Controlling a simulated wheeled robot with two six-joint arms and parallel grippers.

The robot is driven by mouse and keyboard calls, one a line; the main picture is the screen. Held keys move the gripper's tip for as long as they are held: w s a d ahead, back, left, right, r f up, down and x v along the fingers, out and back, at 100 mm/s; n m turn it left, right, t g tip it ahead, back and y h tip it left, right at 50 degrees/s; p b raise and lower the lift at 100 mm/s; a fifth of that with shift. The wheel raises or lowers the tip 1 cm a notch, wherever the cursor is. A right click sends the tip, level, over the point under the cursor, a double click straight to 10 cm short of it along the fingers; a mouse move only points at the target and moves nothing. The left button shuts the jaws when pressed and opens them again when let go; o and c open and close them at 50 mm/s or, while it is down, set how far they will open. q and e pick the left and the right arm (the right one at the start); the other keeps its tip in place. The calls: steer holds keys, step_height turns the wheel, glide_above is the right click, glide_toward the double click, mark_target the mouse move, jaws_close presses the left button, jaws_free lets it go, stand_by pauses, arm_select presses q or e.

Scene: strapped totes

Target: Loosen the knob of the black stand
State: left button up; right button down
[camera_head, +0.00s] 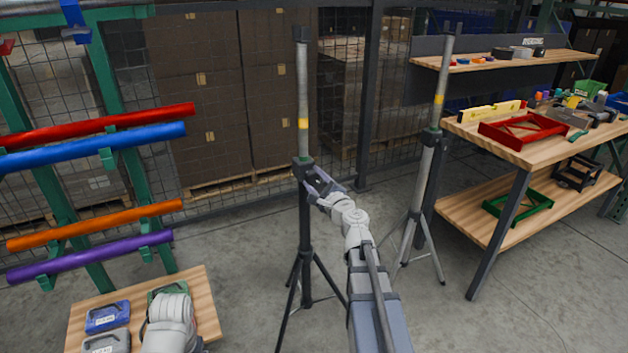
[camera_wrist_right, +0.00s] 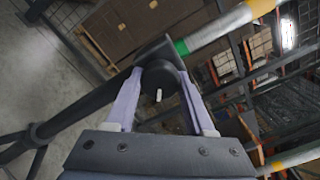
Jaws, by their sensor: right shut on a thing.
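The black stand (camera_head: 305,225) stands upright on spread tripod legs left of centre, with a grey upper tube carrying a yellow band. A green collar (camera_wrist_right: 181,47) sits at its joint. Its black round knob (camera_wrist_right: 160,80) has a white mark and shows in the right wrist view between the two fingers. My right gripper (camera_head: 313,177) reaches the stand at collar height and is shut on the knob. Its fingers also show in the right wrist view (camera_wrist_right: 158,92), one on each side of the knob. My left gripper is out of view; only a part of my left arm shows at bottom left.
A grey stand (camera_head: 424,180) with a yellow band stands to the right. A workbench (camera_head: 500,138) with a red frame (camera_head: 522,130) is at right. Red, blue, orange and purple tubes (camera_head: 95,215) lie on a green rack at left. A small wooden table (camera_head: 205,305) is at bottom left.

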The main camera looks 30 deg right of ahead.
steer(key=n, duration=0.5)
steer(key=shift+n, duration=0.3)
steer(key=n, duration=0.5)
steer(key=shift+r, duration=0.15)
steer(key=n, duration=1)
steer(key=shift+a+n, duration=0.1)
steer(key=shift+n, duration=0.3)
steer(key=shift+s, duration=0.1)
steer(key=shift+c, duration=1.3)
jaws_free()
